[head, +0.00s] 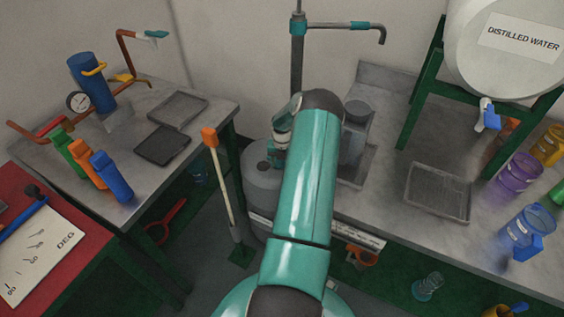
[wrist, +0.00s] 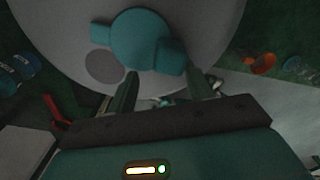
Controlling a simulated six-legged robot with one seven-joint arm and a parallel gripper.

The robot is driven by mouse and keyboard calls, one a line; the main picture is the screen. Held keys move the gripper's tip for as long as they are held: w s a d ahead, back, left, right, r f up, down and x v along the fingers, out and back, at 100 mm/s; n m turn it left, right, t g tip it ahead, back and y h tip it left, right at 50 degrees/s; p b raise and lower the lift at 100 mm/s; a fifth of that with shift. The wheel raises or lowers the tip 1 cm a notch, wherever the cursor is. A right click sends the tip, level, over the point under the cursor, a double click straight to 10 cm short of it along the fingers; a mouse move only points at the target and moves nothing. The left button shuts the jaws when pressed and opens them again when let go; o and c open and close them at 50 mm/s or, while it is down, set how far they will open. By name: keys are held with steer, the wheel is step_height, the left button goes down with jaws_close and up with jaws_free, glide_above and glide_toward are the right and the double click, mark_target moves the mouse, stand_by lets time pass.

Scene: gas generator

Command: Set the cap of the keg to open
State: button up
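The grey keg (head: 262,185) stands on the floor between the two benches, partly hidden behind my arm. Its round grey top (wrist: 75,30) fills the upper part of the wrist view. A teal cap (wrist: 138,38) with blocky tabs on its left and lower right sits on the top, beside a dark round spot (wrist: 104,66). My gripper (wrist: 163,80) is open, with its two fingers apart just below the cap. The cap's lower right tab lies near the gap between the fingertips; I cannot tell whether they touch. In the head view my arm hides most of the gripper.
A stick with an orange end (head: 209,136) stands left of the keg. The left bench (head: 125,205) holds bottles and trays. The right bench (head: 400,215) holds a mesh tray (head: 437,190), coloured containers and a distilled water tank (head: 500,70). A tall pipe (head: 297,60) rises behind.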

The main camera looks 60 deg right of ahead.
step_height(320, 180, up, 14)
stand_by(0.4)
steer(key=shift+a+f, duration=0.1)
stand_by(0.6)
